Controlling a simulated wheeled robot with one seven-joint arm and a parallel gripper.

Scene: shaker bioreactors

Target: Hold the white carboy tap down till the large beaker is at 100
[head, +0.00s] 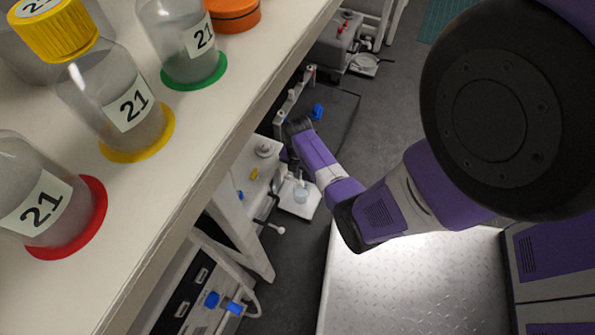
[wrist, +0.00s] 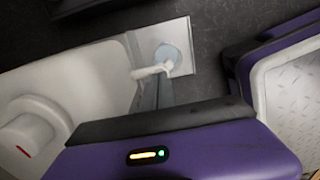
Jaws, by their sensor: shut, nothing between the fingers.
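The white carboy (wrist: 80,88) fills the left of the wrist view, and it also shows low beside the bench in the head view (head: 258,166). Its white tap (wrist: 150,72) sticks out toward the large beaker (wrist: 165,52), which looks pale blue. The beaker (head: 301,194) stands on a white plate (head: 303,208). My gripper (wrist: 162,84) shows narrow grey fingers, shut and empty, right beside the tap. I cannot tell whether they touch it. The beaker's level and marks are too small to read.
A bench (head: 175,150) on the left bears bottles labelled 21 on coloured discs. A blue item (head: 317,111) lies behind my arm. Dark floor (head: 385,110) is open to the right.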

